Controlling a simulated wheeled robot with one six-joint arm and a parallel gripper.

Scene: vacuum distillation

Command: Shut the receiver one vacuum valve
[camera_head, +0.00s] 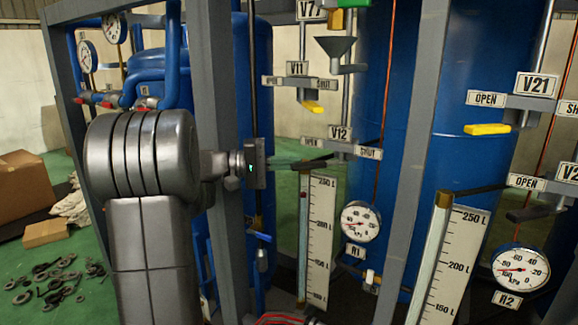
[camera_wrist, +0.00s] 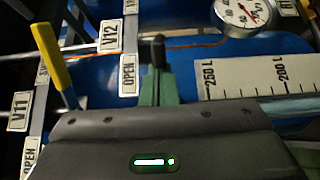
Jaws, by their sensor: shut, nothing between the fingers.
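Two valves by the R1 gauge may concern receiver one, and no label names the vacuum valve. Valve V12 (camera_head: 340,133) has a black lever (camera_head: 318,162) lying toward its OPEN plate (camera_head: 311,143); its SHUT plate (camera_head: 368,152) is on the right. Valve V11 (camera_head: 297,68), above it, has a yellow lever (camera_head: 312,106). My gripper (camera_head: 284,164) is shut and empty, at the left end of the black lever. In the wrist view the green fingers (camera_wrist: 160,88) are together, and the black lever (camera_wrist: 158,50) is just beyond their tips; contact is unclear. The yellow lever (camera_wrist: 54,62) is to the left.
The R1 gauge (camera_head: 360,222) and a level scale (camera_head: 318,240) are below V12. Grey frame posts (camera_head: 412,160) stand on either side. Valve V21 (camera_head: 534,85) with a yellow lever (camera_head: 487,129) and the R2 gauge (camera_head: 520,269) are at right.

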